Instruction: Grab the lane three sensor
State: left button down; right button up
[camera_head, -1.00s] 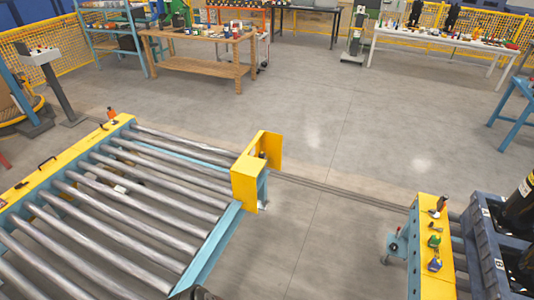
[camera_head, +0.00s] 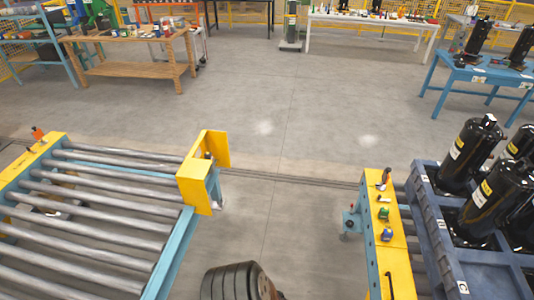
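I cannot tell which thing is the lane three sensor. A yellow bracket (camera_head: 197,184) stands at the right corner of the roller conveyor (camera_head: 95,193), with a small dark part inside it. A small orange device (camera_head: 38,133) stands on the yellow rail at the conveyor's left. Small items lie along the yellow rail (camera_head: 397,264) at the right, among them a dark and orange one (camera_head: 384,178), a green one (camera_head: 383,214) and a blue one (camera_head: 387,234). Neither gripper's fingers show. A dark ribbed part at the bottom middle may be mine.
A blue-grey pallet (camera_head: 432,239) with several black compressors (camera_head: 468,155) stands at the right. A gap of bare floor separates the conveyor and the right rail. A wooden workbench (camera_head: 130,72), a white table (camera_head: 375,22) and a blue table (camera_head: 482,75) stand behind.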

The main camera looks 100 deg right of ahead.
aim_at(209, 157)
jog(key=z, duration=3.05)
jog(key=i, duration=2.35)
jog(key=u, duration=0.7)
jog(key=i, duration=0.55)
jog(key=u, duration=0.45)
